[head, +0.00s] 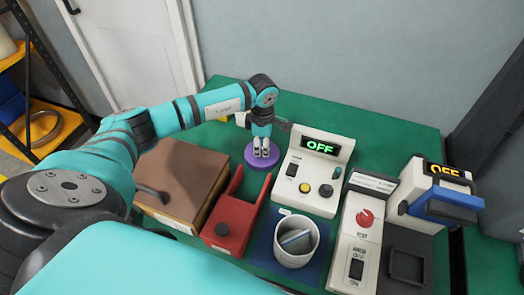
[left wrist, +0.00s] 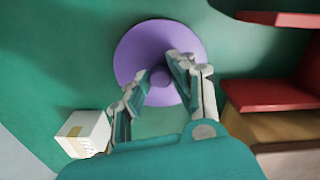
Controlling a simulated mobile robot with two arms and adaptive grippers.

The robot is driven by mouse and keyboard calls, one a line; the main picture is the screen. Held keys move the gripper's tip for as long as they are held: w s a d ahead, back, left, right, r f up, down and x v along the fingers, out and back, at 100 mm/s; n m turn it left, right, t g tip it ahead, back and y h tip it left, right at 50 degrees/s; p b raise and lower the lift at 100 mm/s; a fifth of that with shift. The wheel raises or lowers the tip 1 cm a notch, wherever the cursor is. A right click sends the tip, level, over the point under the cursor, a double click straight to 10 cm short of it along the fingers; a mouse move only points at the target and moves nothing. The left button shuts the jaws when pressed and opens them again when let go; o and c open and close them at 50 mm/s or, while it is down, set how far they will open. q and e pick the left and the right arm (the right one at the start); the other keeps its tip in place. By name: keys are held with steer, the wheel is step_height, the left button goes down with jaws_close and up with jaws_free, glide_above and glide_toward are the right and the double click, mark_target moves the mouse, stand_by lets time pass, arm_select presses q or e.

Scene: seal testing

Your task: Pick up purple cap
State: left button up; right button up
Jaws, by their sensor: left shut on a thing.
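The purple cap (head: 250,160) is a round flat disc near the back middle of the green table. In the left wrist view the cap (left wrist: 145,42) shows a small purple knob at its centre. My left gripper (head: 261,154) points down over the cap, its fingers closed around the knob. In the left wrist view the left gripper (left wrist: 160,80) has its two fingertips on either side of the knob. I cannot tell whether the cap touches the table or is slightly raised. My right gripper is out of view.
A white device with a green OFF display (head: 320,147) stands right of the cap. A red holder (head: 230,225) and a brown box (head: 185,170) are in front and left. A white cup (head: 293,258) stands nearer. A small white box (left wrist: 84,133) lies beside the gripper.

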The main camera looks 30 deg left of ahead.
arm_select(q)
jaws_close()
